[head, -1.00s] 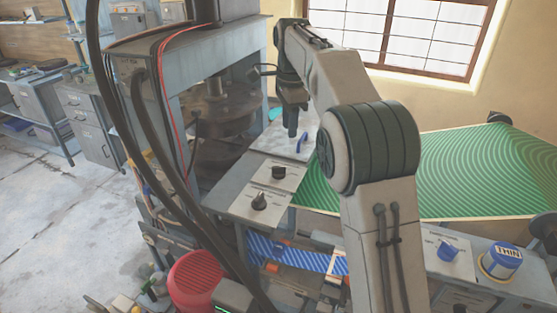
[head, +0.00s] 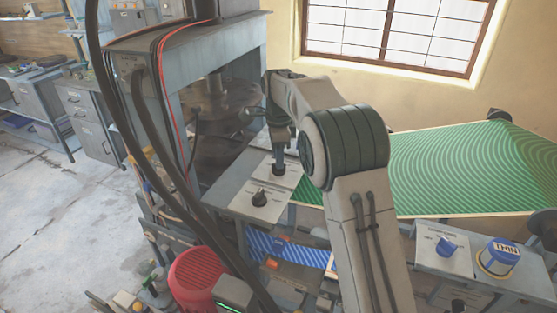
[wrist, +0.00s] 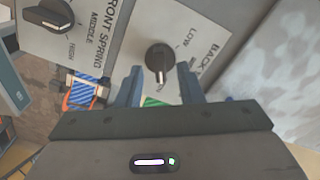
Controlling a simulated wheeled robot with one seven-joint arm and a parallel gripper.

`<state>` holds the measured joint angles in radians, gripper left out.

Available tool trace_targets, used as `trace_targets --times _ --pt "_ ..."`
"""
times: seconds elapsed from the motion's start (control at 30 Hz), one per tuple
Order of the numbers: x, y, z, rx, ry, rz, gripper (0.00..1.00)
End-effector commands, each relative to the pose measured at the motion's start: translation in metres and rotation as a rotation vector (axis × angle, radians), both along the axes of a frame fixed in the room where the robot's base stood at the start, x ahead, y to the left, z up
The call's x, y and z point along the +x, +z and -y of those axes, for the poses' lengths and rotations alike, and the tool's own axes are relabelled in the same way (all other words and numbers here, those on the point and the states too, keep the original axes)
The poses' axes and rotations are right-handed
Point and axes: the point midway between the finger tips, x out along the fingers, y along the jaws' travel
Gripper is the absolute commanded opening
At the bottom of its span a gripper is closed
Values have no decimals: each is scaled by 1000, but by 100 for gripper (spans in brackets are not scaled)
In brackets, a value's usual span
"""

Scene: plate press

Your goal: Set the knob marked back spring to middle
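The back spring knob (wrist: 160,58) is a round black knob on a pale plate in the wrist view. Its light pointer line points toward the bottom of the picture. Contact cannot be told. In the head view my gripper (head: 279,160) is over that knob and mostly hides it.
The front spring knob (wrist: 52,14), with MIDDLE and HIGH beside it, is at the upper left. It also shows in the head view (head: 259,198). The press (head: 215,125) stands left of my arm. A green patterned sheet (head: 450,170) lies at the right, behind a blue knob (head: 446,244).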

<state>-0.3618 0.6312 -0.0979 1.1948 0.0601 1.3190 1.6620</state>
Motion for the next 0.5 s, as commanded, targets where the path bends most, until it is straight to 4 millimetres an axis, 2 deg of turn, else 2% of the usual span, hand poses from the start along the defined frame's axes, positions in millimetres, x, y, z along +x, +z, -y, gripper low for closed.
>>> trace_targets --times 0.2,0.5 --pt "0 -18 0 0 0 0 34" --pt "0 -21 0 0 0 1 34"
